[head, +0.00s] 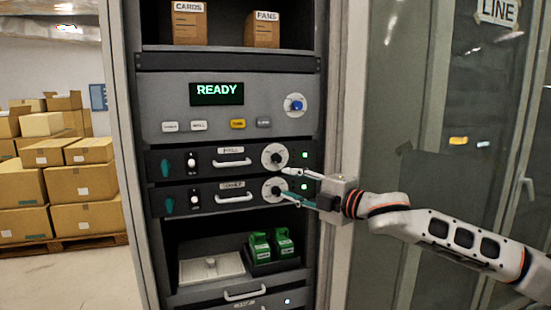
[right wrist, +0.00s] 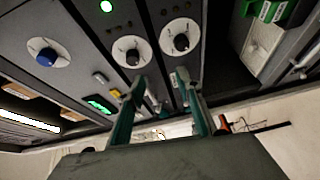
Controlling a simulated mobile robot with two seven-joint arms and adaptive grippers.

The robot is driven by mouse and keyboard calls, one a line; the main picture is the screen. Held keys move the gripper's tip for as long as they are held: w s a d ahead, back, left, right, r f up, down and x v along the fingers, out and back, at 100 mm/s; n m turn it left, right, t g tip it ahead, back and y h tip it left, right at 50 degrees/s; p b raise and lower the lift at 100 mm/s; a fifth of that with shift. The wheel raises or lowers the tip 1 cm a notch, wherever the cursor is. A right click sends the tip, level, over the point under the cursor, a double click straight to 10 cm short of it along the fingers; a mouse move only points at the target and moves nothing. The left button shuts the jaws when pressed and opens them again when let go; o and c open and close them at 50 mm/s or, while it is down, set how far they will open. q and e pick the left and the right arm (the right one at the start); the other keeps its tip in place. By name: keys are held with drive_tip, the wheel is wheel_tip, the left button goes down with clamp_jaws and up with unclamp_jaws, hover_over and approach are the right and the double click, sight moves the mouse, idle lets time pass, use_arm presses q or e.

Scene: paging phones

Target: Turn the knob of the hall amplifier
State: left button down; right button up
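Two dark amplifier units sit one above the other in the rack. The upper one (head: 205,163) has a small label that seems to read HALL, and its round white dial carries a dark knob (head: 277,157). The lower unit (head: 214,207) has a matching knob (head: 275,189), its label too blurred to read. My right gripper (head: 287,183) comes in from the right with its fingers apart and empty, tips close to the two dials. In the right wrist view, its fingers (right wrist: 160,97) point toward the upper knob (right wrist: 131,56) and lower knob (right wrist: 181,42). Contact cannot be told. My left gripper is out of view.
Above is a panel with a READY display (head: 217,93), several buttons and a blue knob (head: 295,105). Pull handles (head: 233,163) stick out of the units. Green canisters (head: 260,246) stand on a shelf below. A glass door (head: 400,90) is at the right.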

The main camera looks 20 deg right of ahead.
approach(279, 159)
drive_tip(key=shift+t+h, duration=0.3)
drive_tip(key=p+x, duration=0.1)
drive_tip(key=x, duration=0.7)
drive_tip(key=shift+w+a+f+p, duration=0.15)
drive_tip(key=shift+w+a+p, duration=0.05)
drive_tip(key=shift+a+p, duration=0.15)
clamp_jaws()
